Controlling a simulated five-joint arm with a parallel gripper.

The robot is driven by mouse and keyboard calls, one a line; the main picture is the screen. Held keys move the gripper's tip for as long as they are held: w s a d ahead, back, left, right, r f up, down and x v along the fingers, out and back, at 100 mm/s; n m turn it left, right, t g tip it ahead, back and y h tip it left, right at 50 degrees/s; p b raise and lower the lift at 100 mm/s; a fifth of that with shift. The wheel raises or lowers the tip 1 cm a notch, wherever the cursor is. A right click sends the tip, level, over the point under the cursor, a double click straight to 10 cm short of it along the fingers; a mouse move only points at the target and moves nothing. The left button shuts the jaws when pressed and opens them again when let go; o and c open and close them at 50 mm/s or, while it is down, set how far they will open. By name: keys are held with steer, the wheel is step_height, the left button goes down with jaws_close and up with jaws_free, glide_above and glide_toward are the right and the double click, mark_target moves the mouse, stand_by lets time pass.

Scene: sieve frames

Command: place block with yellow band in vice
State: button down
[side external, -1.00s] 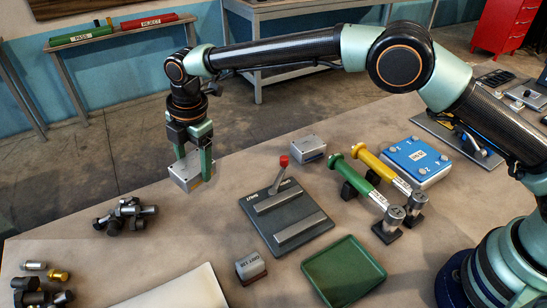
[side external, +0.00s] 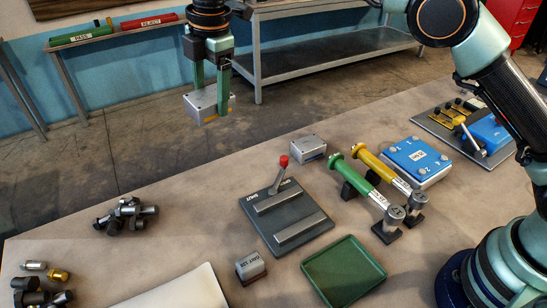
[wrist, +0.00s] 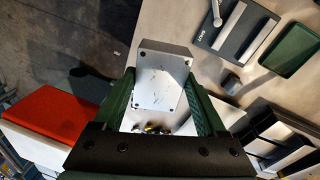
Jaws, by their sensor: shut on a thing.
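My gripper (side external: 210,88) is shut on a grey metal block (side external: 208,105) and holds it raised, well clear of the bench. A strip of yellow shows low on the block's right side. In the wrist view the block (wrist: 163,80) sits between my green fingers, its top face scuffed, with dark corner holes. The vice (side external: 272,244) is a dark plate with two parallel light bars and a red-tipped lever standing at its back. It lies to the lower right of my gripper, its gap empty. The vice also shows at the upper right of the wrist view (wrist: 208,40).
Another grey block (side external: 308,147) stands behind the vice. Green (side external: 370,175) and yellow (side external: 375,163) handled gauges and a blue-topped box (side external: 416,158) lie to the right. A green tray (side external: 372,268) and a small grey block (side external: 250,266) are in front. Dark metal parts (side external: 127,216) lie left.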

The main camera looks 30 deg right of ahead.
steer(key=s+d+f+m, duration=0.1)
steer(key=s+d+m, duration=0.6)
steer(key=d, duration=0.8)
steer(key=s+d+m+h, duration=0.1)
steer(key=s+d+m, duration=0.55)
steer(key=d, duration=0.75)
steer(key=s+d+f+m, duration=0.1)
steer(key=s+d+m, duration=0.6)
steer(key=d, duration=0.8)
steer(key=s+d+m+g, duration=0.1)
steer(key=s+d+m, duration=0.45)
steer(key=s, duration=0.25)
steer(key=s+d+m, duration=0.4)
steer(key=s+m, duration=0.2)
steer(key=s, duration=0.3)
steer(key=f, duration=1.9)
steer(key=shift+w+d+f, duration=0.15)
steer(key=shift+d+f, duration=0.05)
steer(key=shift+d, duration=0.05)
steer(key=shift+f, duration=0.1)
